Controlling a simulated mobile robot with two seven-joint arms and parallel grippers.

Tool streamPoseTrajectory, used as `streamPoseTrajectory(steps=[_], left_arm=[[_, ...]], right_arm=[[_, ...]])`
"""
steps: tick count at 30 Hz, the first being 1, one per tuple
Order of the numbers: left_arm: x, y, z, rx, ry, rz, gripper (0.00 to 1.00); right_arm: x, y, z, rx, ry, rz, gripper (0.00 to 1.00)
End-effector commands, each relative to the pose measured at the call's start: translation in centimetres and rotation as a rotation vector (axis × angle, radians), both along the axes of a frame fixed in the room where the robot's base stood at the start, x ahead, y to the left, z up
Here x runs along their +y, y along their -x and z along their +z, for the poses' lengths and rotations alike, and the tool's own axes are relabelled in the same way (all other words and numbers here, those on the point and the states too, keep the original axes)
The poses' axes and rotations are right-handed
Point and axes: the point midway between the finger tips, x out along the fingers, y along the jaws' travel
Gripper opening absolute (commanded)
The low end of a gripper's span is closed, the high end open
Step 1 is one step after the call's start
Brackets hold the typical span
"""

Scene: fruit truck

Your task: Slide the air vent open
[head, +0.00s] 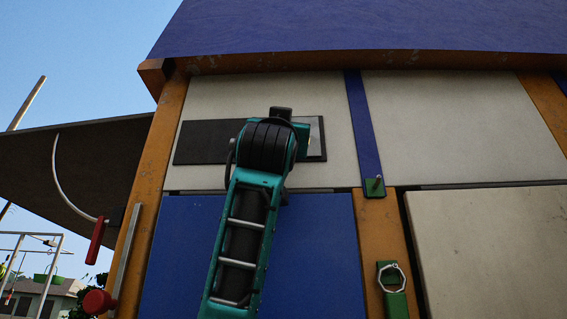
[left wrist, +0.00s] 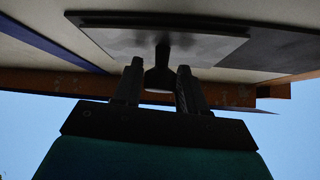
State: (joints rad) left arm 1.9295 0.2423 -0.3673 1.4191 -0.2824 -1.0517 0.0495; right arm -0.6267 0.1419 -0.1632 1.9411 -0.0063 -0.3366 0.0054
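The air vent is set in the white wall panel. In the head view its dark section (head: 203,142) shows to the left of my arm, and a strip of its lighter grey section (head: 317,137) shows to the right. In the left wrist view the grey plate (left wrist: 115,42) carries a dark handle (left wrist: 161,62) that sticks out toward my gripper. My left gripper (left wrist: 159,84) is open, with one finger on each side of the handle's end. I cannot tell whether either finger touches it. In the head view my arm hides the handle. My right gripper is not in view.
A blue panel (head: 325,250) lies below the vent, and a wooden post (head: 152,185) stands left of it. A green latch (head: 374,187) and another with a metal ring (head: 391,280) are at the right. A red handle (head: 96,240) hangs at the left.

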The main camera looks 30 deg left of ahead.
Motion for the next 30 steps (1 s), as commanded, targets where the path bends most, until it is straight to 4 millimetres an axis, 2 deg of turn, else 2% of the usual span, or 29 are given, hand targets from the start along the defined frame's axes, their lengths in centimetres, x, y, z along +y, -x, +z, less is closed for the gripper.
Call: streamPoseTrajectory(steps=[2,12,20,23,26,30], left_arm=[[0.0,0.0,0.0,0.0,0.0,0.0,0.34],[0.0,0.0,0.0,0.0,0.0,0.0,0.01],[0.0,0.0,0.0,0.0,0.0,0.0,0.0],[0.6,0.4,0.0,-0.002,0.002,0.0,0.0],[2.4,1.5,-0.2,-0.003,0.005,0.002,0.0],[6.0,3.7,-0.1,-0.004,0.007,0.003,0.0]], right_arm=[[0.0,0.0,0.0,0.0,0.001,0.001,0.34],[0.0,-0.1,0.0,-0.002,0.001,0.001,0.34],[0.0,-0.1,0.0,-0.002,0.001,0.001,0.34],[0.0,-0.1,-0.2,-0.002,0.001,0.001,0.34],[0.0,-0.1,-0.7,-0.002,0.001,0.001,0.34],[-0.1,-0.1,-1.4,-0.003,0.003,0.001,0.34]])
